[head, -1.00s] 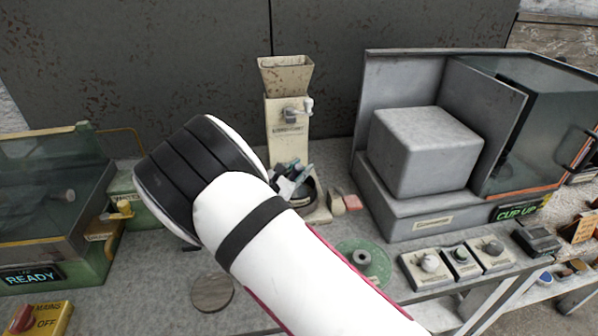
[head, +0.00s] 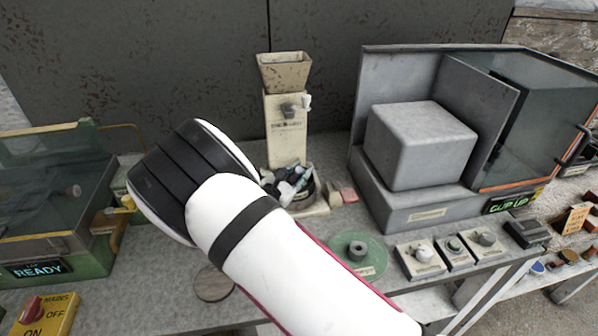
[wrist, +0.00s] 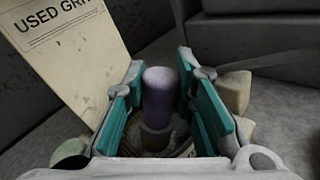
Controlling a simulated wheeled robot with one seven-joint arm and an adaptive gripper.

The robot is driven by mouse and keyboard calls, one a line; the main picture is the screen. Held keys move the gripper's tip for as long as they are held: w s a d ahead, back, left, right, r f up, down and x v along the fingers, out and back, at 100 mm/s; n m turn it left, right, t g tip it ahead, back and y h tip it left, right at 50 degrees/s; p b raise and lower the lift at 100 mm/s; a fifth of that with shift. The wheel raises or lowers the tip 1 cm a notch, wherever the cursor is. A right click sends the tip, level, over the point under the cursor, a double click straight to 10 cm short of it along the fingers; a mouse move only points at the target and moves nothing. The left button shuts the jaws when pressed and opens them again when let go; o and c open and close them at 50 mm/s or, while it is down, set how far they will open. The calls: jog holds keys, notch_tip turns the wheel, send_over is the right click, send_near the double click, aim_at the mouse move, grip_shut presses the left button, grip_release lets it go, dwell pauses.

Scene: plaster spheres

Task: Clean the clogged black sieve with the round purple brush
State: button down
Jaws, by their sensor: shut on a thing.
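My gripper (head: 293,186) is low at the foot of the beige hopper column, partly hidden behind my arm in the head view. In the wrist view its teal-lined fingers (wrist: 159,72) stand on both sides of the round purple brush (wrist: 160,98) and are shut on it. The brush looks upright, with a paler brownish lower part. A round rim, apparently the black sieve (wrist: 184,149), shows below the brush. In the head view a dark round rim (head: 312,194) shows beside the gripper. I cannot tell whether the bristles touch the mesh.
The hopper column (head: 286,135), labelled "USED GRIT" in the wrist view, stands close behind the gripper. A grey machine (head: 420,150) is to the right. A glass-lidded cabinet (head: 50,200) is left.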

jog(key=shift+f, duration=0.35)
